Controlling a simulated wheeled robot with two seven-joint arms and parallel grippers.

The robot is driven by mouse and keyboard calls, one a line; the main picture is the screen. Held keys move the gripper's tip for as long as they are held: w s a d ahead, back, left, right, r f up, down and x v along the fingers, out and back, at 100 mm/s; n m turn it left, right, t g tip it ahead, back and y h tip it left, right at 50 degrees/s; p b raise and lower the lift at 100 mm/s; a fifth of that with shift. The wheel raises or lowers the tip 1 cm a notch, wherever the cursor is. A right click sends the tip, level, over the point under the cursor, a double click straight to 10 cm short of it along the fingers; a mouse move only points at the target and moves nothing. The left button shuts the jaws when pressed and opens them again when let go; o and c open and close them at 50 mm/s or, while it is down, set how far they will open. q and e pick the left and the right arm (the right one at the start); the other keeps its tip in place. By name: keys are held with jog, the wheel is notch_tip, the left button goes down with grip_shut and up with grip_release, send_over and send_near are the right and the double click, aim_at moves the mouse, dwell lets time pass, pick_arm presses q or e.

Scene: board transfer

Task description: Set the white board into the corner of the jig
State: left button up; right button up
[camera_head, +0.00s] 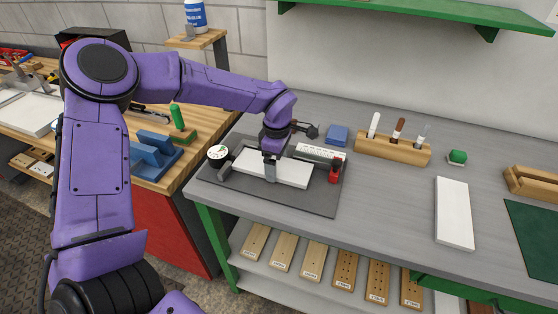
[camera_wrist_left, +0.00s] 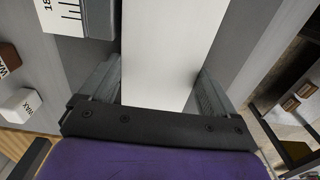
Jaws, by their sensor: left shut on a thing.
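My left gripper (camera_head: 270,171) is shut on the white board (camera_head: 293,174) near its middle, with one finger down its front edge. The board lies flat on or just above the dark grey jig plate (camera_head: 312,204). A fence with a ruler scale (camera_head: 318,153) runs behind the board, and a red block (camera_head: 335,174) stands by its right end. In the left wrist view the board (camera_wrist_left: 168,50) fills the space between the fingers, close beside the ruler fence (camera_wrist_left: 82,18). I cannot tell whether it touches the fence or the red block. My right gripper is not in view.
Behind are a blue block (camera_head: 337,134) and a wooden tool holder (camera_head: 392,149). A second white board (camera_head: 455,214) lies to the right, near a green mat (camera_head: 533,235). The bench between is clear.

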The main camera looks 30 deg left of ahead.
pick_arm(q)
jog(key=shift+w+a+p, duration=0.2)
jog(key=shift+w+p, duration=0.05)
jog(key=shift+p, duration=0.1)
dwell(0.4)
jog(key=shift+f+p, duration=0.15)
jog(key=shift+p, duration=0.15)
dwell(0.9)
jog(key=o, duration=0.8)
jog(key=shift+o, duration=0.4)
jog(key=shift+a+f, duration=0.1)
jog(key=shift+a, duration=0.1)
notch_tip(320, 180, up, 11)
jog(key=b, duration=0.1)
jog(key=shift+f, duration=0.2)
